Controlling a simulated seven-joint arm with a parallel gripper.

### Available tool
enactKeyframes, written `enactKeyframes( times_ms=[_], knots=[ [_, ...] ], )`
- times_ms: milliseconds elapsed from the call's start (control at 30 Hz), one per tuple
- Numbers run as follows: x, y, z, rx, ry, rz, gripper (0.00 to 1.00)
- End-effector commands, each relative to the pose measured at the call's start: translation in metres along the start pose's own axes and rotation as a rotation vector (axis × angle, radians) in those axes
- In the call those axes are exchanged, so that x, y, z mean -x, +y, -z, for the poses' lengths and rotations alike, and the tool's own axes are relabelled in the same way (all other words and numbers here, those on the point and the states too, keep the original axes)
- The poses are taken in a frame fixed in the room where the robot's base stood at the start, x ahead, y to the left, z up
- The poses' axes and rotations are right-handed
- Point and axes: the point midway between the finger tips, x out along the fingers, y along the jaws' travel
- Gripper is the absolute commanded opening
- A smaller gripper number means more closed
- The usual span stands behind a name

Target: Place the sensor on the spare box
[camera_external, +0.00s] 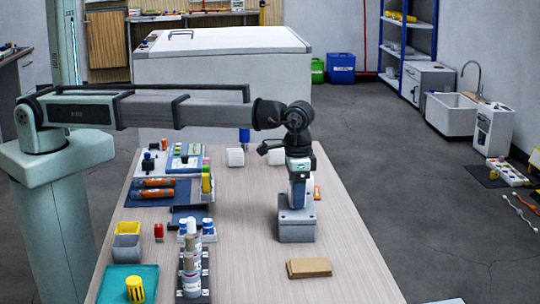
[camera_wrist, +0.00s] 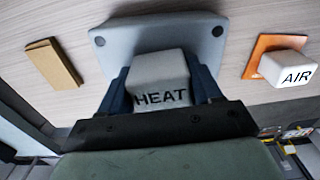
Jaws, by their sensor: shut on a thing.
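My gripper (camera_external: 297,192) points straight down at the right part of the table. In the wrist view my gripper (camera_wrist: 161,84) is shut on a pale grey-white block marked HEAT (camera_wrist: 160,72), with one dark blue finger at each side. A grey box (camera_external: 297,230) stands directly below it. Its top (camera_wrist: 150,32) shows in the wrist view behind the block, with a dark round spot near each of two corners. I cannot tell whether the block touches it. A flat brown box (camera_external: 309,267) lies nearer the camera, and it also shows in the wrist view (camera_wrist: 53,63).
A white block marked AIR (camera_wrist: 287,68) sits on an orange base (camera_wrist: 262,50) beside the grey box. Two white pieces (camera_external: 235,157) stand farther back. Bottles (camera_external: 191,262), bins (camera_external: 126,245) and tools crowd the table's left side. The front right of the wooden table (camera_external: 350,285) is clear.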

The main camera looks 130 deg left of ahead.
Motion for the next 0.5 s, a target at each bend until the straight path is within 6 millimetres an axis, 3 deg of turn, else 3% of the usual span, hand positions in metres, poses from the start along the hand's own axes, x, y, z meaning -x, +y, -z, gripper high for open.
enactKeyframes(
  times_ms=[367, 400, 500],
  knots=[
    [-0.0034, 0.0, 0.0, 0.0, 0.0, 0.0, 0.32],
    [-0.0033, 0.0, 0.0, 0.0, 0.0, 0.0, 0.67],
    [-0.0031, 0.0, 0.0001, 0.0, 0.0, 0.0, 0.76]
  ],
)
